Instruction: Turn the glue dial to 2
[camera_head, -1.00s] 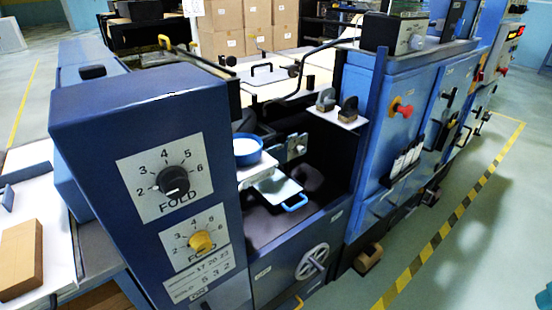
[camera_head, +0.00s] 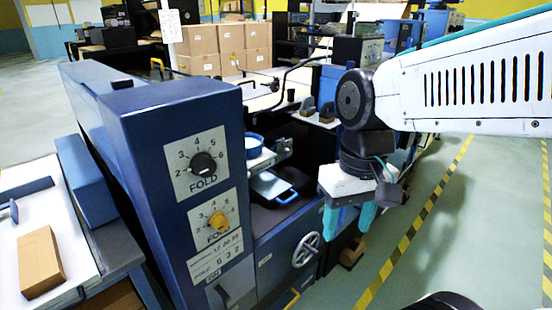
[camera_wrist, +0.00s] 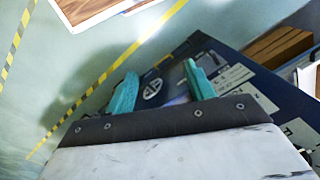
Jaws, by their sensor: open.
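A blue machine cabinet (camera_head: 105,110) carries two dials on its front face. The upper one is a black knob (camera_head: 203,163) on a white plate marked FOLD, with numbers from 2 to 6. The lower one is a yellow knob (camera_head: 218,221) on a similar plate; its word looks like FEED. I cannot read either pointer surely. No dial readable as glue shows. My gripper (camera_head: 350,220) hangs to the right of the dials, well apart from them, its teal fingers open and empty. In the wrist view the fingers (camera_wrist: 160,72) are spread, with the blue cabinet beyond them.
A white card (camera_head: 214,257) with figures sits under the dials. A spoked handwheel (camera_head: 305,250) is on the machine's lower front. A brown block (camera_head: 41,262) lies on the left table. Open floor lies right, with yellow-black tape (camera_head: 412,235).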

